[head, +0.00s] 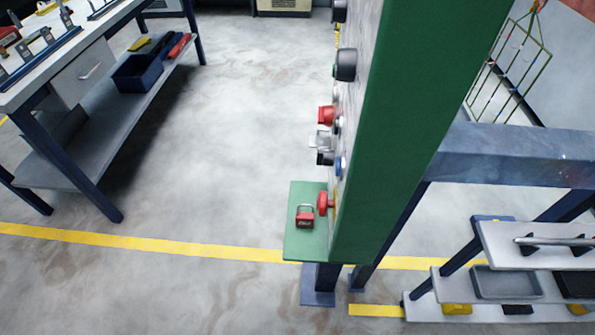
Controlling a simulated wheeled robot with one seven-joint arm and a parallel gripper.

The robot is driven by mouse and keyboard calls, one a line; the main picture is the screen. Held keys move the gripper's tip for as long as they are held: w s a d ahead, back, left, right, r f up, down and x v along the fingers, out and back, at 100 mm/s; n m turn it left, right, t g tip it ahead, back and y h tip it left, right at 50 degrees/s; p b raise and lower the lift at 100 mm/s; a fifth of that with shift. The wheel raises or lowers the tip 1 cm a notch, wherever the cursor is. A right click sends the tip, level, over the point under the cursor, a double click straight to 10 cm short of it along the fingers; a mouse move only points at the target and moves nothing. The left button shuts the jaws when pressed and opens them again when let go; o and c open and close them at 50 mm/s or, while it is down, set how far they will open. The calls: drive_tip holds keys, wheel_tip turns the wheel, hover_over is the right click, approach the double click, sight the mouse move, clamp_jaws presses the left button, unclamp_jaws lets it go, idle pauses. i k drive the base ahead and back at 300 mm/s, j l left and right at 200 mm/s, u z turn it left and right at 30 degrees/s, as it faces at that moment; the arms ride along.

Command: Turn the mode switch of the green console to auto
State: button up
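The green console (385,150) stands upright right of centre in the head view, seen nearly edge-on from its side. Its control face points left and is strongly foreshortened. Several controls stick out of that face: a black knob (345,65), a red control (326,115), a clear and black part (323,147), a blue button (340,165) and a red mushroom button (325,203). I cannot tell which one is the mode switch, nor its setting; any labels are unreadable at this angle. My gripper is not in view.
A red padlock (305,216) lies on the console's green ledge (293,248). A workbench (60,75) with a lower shelf stands at left. A stepped rack (445,308) with trays stands at lower right. Open floor (230,130) with a yellow line lies between bench and console.

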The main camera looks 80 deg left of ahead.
sight(325, 157)
drive_tip(key=u, duration=1.5)
